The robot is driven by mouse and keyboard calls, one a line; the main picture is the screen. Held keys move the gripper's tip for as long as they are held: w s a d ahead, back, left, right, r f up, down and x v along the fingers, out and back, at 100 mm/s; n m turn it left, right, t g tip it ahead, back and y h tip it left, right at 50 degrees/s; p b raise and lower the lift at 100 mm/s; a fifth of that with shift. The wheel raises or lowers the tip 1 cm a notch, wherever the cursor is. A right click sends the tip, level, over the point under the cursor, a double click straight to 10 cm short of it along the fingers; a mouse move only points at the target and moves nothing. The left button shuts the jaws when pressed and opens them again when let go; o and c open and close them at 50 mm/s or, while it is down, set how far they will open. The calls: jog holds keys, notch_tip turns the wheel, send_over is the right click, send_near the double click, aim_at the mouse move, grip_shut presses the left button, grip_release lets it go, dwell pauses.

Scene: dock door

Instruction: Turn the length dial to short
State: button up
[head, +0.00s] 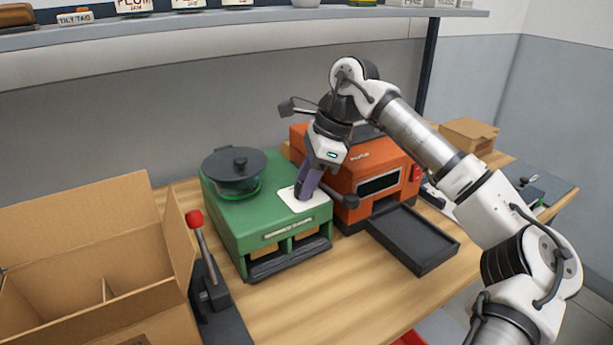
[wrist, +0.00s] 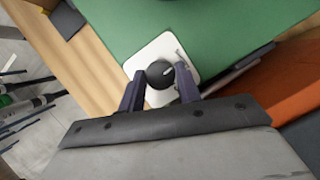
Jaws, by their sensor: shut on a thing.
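The length dial is a round dark knob (wrist: 160,74) with a light pointer line, set on a white plate (wrist: 150,52) on top of the green machine (head: 225,217). In the wrist view the pointer line aims to the upper right of the knob. My gripper (wrist: 161,88) comes down over the plate and is shut on the knob, one purple finger on each side. In the head view my gripper (head: 304,192) hides the knob, and the white plate (head: 318,199) shows around the fingers. No markings on the plate are readable.
An orange machine (head: 368,162) with a dark tray (head: 414,238) stands right of the green machine. A black lidded pot (head: 234,165) sits on the green machine's left. A red-knobbed lever (head: 195,219) and an open cardboard box (head: 90,250) stand further left. A shelf (head: 230,20) runs above.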

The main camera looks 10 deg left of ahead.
dwell(0.5)
jog(key=o, duration=1)
jog(key=shift+c, duration=0.2)
jog(key=v, duration=1.3)
jog(key=shift+r, duration=0.4)
jog(key=shift+d, duration=0.1)
